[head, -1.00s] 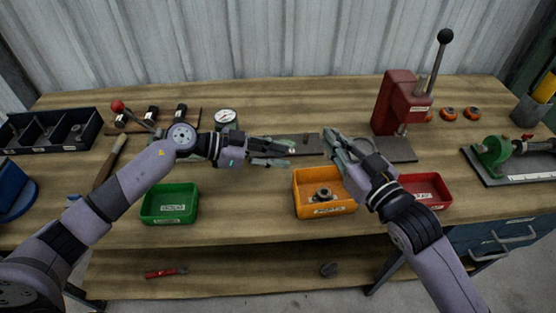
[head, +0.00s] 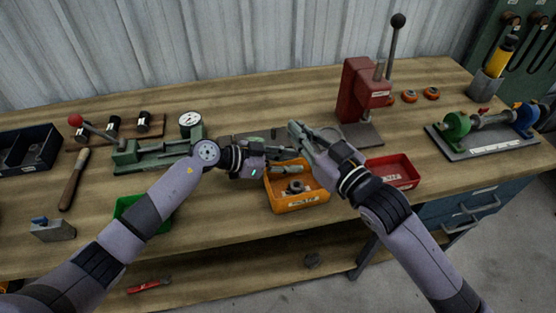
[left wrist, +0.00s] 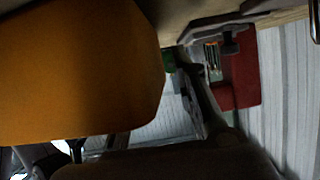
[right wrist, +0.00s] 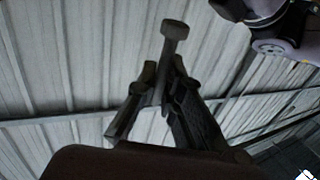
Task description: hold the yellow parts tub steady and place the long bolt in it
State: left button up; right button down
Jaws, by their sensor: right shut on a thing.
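The yellow parts tub (head: 297,207), orange-yellow with a white label, stands on the bench with a dark ring-shaped part (head: 296,187) inside. My left gripper (head: 298,161) is open at the tub's back left rim, its fingers apart. In the left wrist view the tub's wall (left wrist: 75,70) is very close and fills the upper left. I cannot tell whether a finger touches it. My right gripper (head: 294,128) is above and behind the tub, shut on the long bolt (right wrist: 175,32). The bolt's head sticks out beyond the fingertips in the right wrist view; its shank is partly hidden by the fingers.
A red tub (head: 393,181) stands right of the yellow one. A green tub (head: 130,208) is at left, partly behind my left arm. A red press (head: 362,92) stands behind, and a green fixture (head: 140,158) with a dial is at left.

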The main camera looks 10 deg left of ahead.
pick_arm(q)
jog(key=shift+d, duration=0.15)
grip_shut()
dwell(0.6)
pick_arm(e)
jog(key=w+d, duration=0.2)
jog(key=d, duration=0.4)
notch_tip(320, 180, down, 8)
jog(key=shift+a+f, duration=0.2)
jog(key=shift+f, duration=0.05)
